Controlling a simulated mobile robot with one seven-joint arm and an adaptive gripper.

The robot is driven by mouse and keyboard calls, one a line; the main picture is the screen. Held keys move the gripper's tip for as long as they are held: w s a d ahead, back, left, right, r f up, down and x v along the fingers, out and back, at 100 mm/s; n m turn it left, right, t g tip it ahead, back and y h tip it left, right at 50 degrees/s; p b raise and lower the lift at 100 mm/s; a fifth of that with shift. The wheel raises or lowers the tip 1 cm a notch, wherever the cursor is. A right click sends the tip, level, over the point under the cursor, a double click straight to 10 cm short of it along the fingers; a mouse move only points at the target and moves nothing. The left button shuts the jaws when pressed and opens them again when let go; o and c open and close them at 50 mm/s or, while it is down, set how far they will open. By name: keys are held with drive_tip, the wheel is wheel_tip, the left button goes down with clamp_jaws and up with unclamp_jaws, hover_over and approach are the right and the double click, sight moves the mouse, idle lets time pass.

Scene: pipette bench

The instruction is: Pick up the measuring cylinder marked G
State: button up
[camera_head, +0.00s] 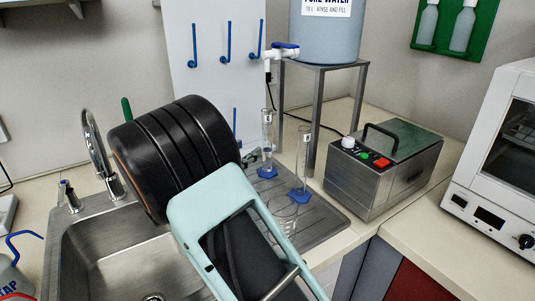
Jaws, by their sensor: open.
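Two slim clear measuring cylinders with blue bases stand upright on the grey draining board. One cylinder (268,145) is farther back and left; the other cylinder (303,160) is nearer and right. My gripper (251,157) is mostly hidden behind my black arm joint; only a small grey part shows, just left of the back cylinder. It is open, with nothing seen in it. Whether it touches that cylinder I cannot tell.
A clear glass vessel (284,217) stands in front of the cylinders, partly behind my arm. A metal stand (317,120) bearing a water tank (326,38) is behind them. A steel bath (385,170) is to the right, the sink (105,255) to the left.

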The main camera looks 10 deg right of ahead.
sight(264, 142)
drive_tip(key=x, duration=0.6)
drive_tip(key=f+x, duration=0.1)
drive_tip(key=x, duration=0.2)
drive_tip(key=shift+s+d, duration=0.1)
drive_tip(key=shift+d, duration=0.5)
drive_tip(key=shift+r, duration=0.1)
drive_tip(key=shift+c, duration=0.6)
clamp_jaws()
